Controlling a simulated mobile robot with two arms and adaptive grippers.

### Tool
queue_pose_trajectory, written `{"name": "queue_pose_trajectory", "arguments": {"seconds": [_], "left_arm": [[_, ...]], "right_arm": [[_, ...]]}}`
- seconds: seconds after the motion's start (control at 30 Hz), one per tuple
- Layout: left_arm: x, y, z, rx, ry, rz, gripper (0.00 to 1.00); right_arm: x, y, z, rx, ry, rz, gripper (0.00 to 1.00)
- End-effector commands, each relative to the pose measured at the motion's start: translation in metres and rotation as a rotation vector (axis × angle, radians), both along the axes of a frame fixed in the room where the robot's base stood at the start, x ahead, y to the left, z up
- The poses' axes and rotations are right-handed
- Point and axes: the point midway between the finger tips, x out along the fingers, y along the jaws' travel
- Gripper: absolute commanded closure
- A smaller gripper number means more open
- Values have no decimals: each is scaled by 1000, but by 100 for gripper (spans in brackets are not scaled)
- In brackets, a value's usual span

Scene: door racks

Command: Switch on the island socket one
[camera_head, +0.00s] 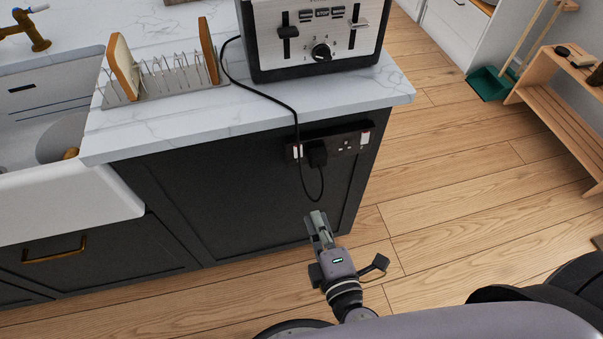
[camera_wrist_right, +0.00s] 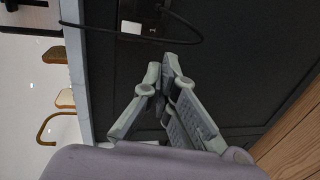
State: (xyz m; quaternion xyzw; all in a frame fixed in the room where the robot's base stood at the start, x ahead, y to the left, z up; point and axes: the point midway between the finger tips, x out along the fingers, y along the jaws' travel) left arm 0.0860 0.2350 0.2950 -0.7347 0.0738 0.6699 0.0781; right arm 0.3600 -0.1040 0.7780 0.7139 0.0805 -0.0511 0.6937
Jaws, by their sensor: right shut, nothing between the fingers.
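The island socket (camera_head: 335,143) is a dark double socket plate on the island's end panel, under the worktop edge. A black plug (camera_head: 317,154) sits in its left outlet and a cord loops below it. A white switch shows at each end of the plate. In the right wrist view part of the socket (camera_wrist_right: 140,27) shows at the top, with the cord crossing in front. My right gripper (camera_head: 317,216) is below the socket, apart from it; its fingertips also show in the right wrist view (camera_wrist_right: 162,68). It is shut and empty. My left gripper is not in view.
A toaster (camera_head: 315,35) stands on the marble worktop (camera_head: 240,112) above the socket. A toast rack (camera_head: 170,77) with bread is to its left, beside a white sink (camera_head: 60,205). Wooden floor (camera_head: 450,170) is open to the right, before a wooden bench (camera_head: 550,110).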

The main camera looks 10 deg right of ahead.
Motion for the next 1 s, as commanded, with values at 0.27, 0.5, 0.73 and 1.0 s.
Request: {"name": "queue_pose_trajectory", "arguments": {"seconds": [0.27,0.5,0.73,1.0], "left_arm": [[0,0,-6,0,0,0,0],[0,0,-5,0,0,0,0],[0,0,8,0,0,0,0],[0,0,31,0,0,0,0]], "right_arm": [[0,-2,27,-32,-67,-6,100],[1,-2,26,-31,-66,-6,100],[24,-1,28,-31,-68,-8,100],[81,1,22,-30,-68,-7,100]]}}
